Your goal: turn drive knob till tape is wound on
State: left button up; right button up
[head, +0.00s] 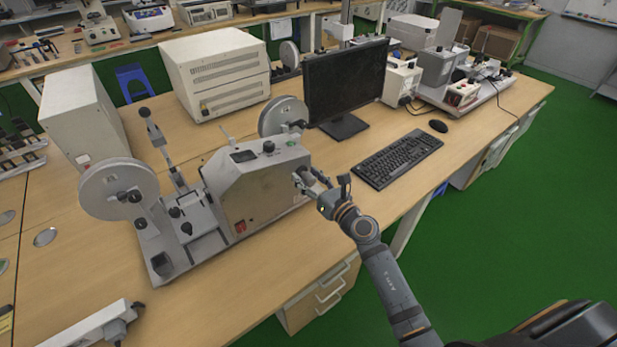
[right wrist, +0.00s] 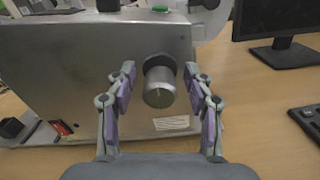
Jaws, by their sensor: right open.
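The tape winding machine (head: 262,186) stands on the wooden bench, with a grey reel (head: 118,188) at its left end and another reel (head: 283,115) behind its right end. Its drive knob (right wrist: 159,88) is a short metal cylinder on the machine's side panel. My right gripper (head: 308,181) is at the machine's right side. In the right wrist view its open fingers (right wrist: 160,85) stand on either side of the knob, with a gap visible on both sides. In the head view the gripper partly hides the knob. My left gripper is not in view.
A keyboard (head: 398,158), a monitor (head: 345,85) and a mouse (head: 438,126) are right of the machine. A white cabinet unit (head: 214,72) stands behind it. A white device (head: 88,330) lies at the front left. Bare bench top lies in front of the machine.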

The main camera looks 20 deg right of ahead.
grip_shut()
dwell(0.3)
jog(key=m+p, duration=0.2)
jog(key=m, duration=0.1)
jog(key=shift+r+p, duration=0.2)
jog(key=shift+p, duration=0.15)
jog(key=m+p, duration=0.4)
jog(key=m, duration=0.2)
jog(key=shift+d+f+m, duration=0.1)
jog(key=shift+m, duration=0.3)
jog(key=m+p, duration=0.3)
jog(key=m, duration=0.2)
jog(key=shift+p, duration=0.3)
jog(key=shift+f+m+p, duration=0.2)
jog(key=shift+m+p, duration=1.05)
jog(key=shift+m, duration=1.25)
